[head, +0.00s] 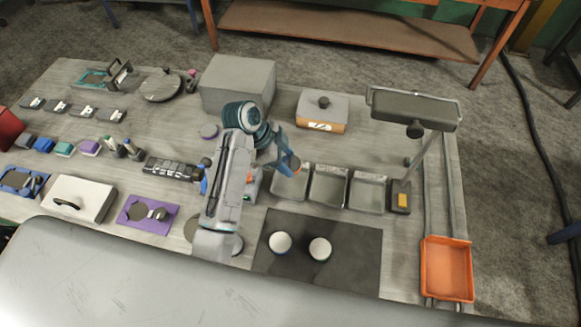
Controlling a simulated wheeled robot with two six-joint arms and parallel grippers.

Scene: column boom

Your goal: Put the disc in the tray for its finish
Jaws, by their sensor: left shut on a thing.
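My left gripper (287,158) has blue fingers and is shut on a small disc (296,164). The disc looks brownish and is seen nearly edge-on, so its finish is hard to read. It is above the far edge of the leftmost of three grey trays. The left tray (289,190), the middle tray (328,187) and the right tray (367,193) stand in a row and look empty. Two round pieces with pale tops, a left one (280,242) and a right one (319,248), rest on a dark mat (350,265). My right gripper is not in view.
A lamp (415,108) on a stand rises right of the trays. A grey box (238,84) and an orange-fronted box (322,110) stand behind. An orange bin (447,270) is at the front right. Several tools and blocks crowd the left side.

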